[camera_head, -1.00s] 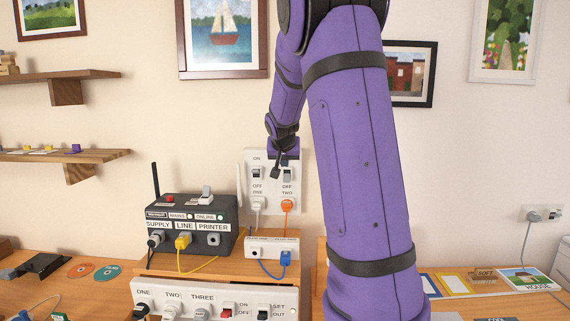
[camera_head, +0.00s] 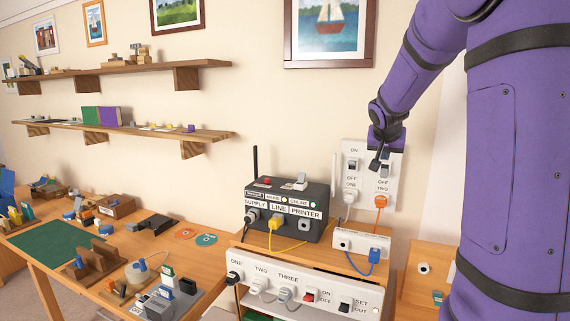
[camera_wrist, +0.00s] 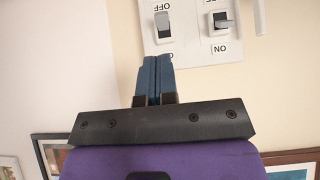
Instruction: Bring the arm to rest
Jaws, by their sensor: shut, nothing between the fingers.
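My purple arm (camera_head: 515,150) comes in from the right and bends down toward the wall in the head view. My gripper (camera_head: 375,164) is in front of the white wall switch plate (camera_head: 351,208), partly covering its upper right. In the wrist view its blue fingers (camera_wrist: 155,72) are together and empty. The plate shows upside down there (camera_wrist: 192,41), just beyond the fingertips, with two rocker switches. A small gap seems to separate the fingertips from the plate; contact cannot be told for sure in the head view.
Below the plate are a dark labelled box (camera_head: 286,195) with cables, a small white socket block (camera_head: 348,240) and a white switch strip (camera_head: 262,282). Shelves (camera_head: 120,71) line the wall at left. A framed boat picture (camera_head: 328,63) hangs above. A cluttered table (camera_head: 52,278) stands lower left.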

